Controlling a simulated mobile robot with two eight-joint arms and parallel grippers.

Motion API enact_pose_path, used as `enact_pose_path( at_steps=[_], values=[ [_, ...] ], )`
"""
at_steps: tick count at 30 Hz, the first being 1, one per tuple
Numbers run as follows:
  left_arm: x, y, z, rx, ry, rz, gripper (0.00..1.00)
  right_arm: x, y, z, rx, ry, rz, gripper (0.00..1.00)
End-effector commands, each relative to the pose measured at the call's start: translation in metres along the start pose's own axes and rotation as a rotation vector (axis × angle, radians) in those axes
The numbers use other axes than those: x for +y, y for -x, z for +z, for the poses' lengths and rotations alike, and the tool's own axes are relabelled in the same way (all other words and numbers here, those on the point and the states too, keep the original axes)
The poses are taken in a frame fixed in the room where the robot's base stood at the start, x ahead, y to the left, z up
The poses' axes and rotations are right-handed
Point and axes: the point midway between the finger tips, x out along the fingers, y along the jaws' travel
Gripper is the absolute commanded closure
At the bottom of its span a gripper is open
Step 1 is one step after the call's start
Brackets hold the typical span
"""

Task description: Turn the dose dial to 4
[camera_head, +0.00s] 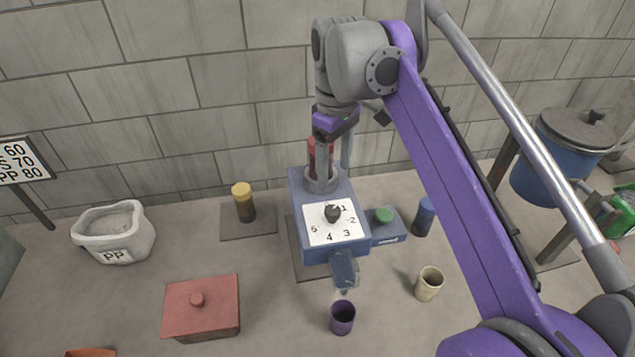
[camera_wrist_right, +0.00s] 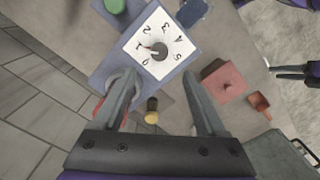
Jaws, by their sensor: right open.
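The dose dial is a dark knob (camera_head: 333,213) on a white numbered face (camera_head: 318,238) on top of a blue-grey box (camera_head: 350,250). The 4 is on the face's near side, and the 1 is at its far right. The knob also shows in the right wrist view (camera_wrist_right: 159,50). My right gripper (camera_head: 333,168) is open above the box's far end, behind the dial, near a red tube (camera_head: 312,155). In the wrist view its fingers (camera_wrist_right: 158,80) are spread, with the knob beyond them, untouched. My left gripper is not seen.
A green button (camera_head: 384,215) sits on a small blue block right of the box. A purple cup (camera_head: 342,318) and a beige cup (camera_head: 429,284) stand in front. A red lidded box (camera_head: 201,308), yellow-capped jar (camera_head: 243,202) and PP sack (camera_head: 114,235) are left. A wall stands behind.

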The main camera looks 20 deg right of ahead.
Motion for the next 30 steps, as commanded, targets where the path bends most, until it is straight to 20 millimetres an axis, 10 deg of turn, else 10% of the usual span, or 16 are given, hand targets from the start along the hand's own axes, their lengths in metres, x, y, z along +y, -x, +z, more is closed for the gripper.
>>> enact_pose_path(
  at_steps=[30],
  values=[
    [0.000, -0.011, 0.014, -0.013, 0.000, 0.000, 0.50, 0.000, -0.109, 0.000, 0.000, 0.000, 0.000, 0.26]
  ],
)
